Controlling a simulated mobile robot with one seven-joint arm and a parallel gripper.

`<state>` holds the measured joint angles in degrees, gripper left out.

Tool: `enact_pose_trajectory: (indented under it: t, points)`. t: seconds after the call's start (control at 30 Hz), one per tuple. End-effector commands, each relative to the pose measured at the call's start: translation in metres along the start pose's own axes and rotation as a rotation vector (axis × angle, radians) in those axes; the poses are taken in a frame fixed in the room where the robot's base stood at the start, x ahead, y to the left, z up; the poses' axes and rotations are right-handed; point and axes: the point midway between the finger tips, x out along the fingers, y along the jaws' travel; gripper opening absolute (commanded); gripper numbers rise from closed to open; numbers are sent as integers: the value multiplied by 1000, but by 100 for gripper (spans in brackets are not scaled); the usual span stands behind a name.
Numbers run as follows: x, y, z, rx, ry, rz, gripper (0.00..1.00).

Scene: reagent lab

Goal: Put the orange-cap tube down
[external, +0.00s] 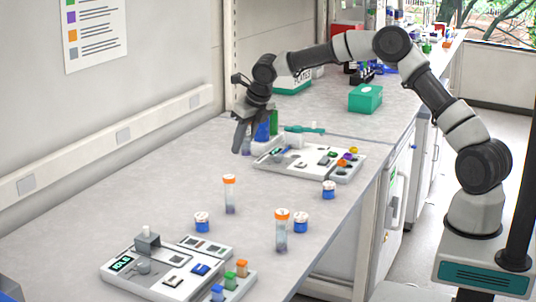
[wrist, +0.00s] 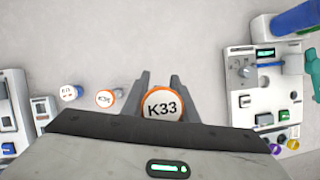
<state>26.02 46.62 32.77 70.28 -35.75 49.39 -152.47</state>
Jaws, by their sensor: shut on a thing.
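My gripper (external: 242,143) is at the far left part of the bench, pointing down beside the far device. In the wrist view, my gripper (wrist: 160,85) is shut on a tube with an orange-rimmed white cap marked K33 (wrist: 162,104). In the external view, my fingers mostly cover the held tube (external: 247,147); a dark lower part shows. I cannot tell whether its bottom touches the bench. Two other orange-cap tubes stand upright on the bench, one in the middle (external: 229,195) and one nearer (external: 282,231). One orange-rimmed cap (wrist: 105,98) shows left of my gripper in the wrist view.
Another device (external: 160,272) stands at the near end. Several blue-and-white jars, including one (external: 202,222), stand between. Bare bench lies left of my gripper.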

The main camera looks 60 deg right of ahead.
Motion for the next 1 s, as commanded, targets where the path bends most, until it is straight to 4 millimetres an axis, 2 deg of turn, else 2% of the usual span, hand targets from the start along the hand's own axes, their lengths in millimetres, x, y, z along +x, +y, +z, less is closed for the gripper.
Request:
enact_pose_trajectory:
  t: [0.1, 0.27, 0.5, 0.77, 1.0]
  points:
    - [18, 2, -9, -3, 4, 1, 6]
    - [37, 2, -17, -2, 3, 0, 6]
    - [78, 2, -34, -3, 3, 0, 6]
    - [99, 2, -43, -1, 2, 0, 6]
    - [126, 3, -54, -1, 1, 1, 6]
